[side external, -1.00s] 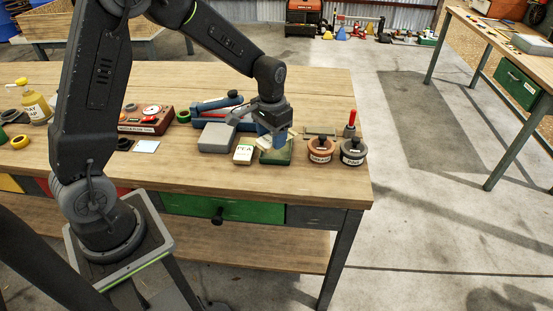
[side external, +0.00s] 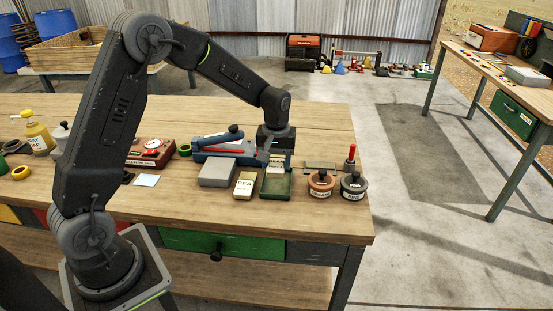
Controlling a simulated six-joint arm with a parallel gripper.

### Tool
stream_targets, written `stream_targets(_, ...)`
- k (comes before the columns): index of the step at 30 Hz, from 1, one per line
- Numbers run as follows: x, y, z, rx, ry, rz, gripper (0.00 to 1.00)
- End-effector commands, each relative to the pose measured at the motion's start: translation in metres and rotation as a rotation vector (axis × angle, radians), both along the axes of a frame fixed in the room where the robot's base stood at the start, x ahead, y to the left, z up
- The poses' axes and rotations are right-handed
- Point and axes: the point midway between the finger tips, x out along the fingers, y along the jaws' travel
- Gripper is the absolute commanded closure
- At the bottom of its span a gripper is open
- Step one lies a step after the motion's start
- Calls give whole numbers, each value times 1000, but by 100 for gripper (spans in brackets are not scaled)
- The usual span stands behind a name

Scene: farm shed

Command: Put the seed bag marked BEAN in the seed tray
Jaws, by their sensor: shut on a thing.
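My gripper (side external: 278,155) points down over the bench and is shut on a pale seed bag (side external: 281,167). Only part of the bag shows below the jaws, and I cannot read its label. A dark green tray (side external: 277,187) lies just below and in front of it on the bench. I cannot tell whether the bag is above the tray or behind it. A cream bag marked PEA (side external: 244,185) lies just left of the tray, apart from my gripper.
A grey block (side external: 217,173) and a blue tool with a red handle (side external: 222,146) lie to the left. Two lidded pots, brown (side external: 320,184) and dark (side external: 353,186), stand right of the tray, near a red-handled tool (side external: 350,158). The bench's right edge is close.

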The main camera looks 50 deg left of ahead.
Motion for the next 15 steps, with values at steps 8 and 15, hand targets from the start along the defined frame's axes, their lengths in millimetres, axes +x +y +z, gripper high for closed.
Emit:
stream_targets(8, -1, 0, -32, -1, 2, -2, 75)
stream_targets(15, -1, 0, -49, -1, 1, -3, 75)
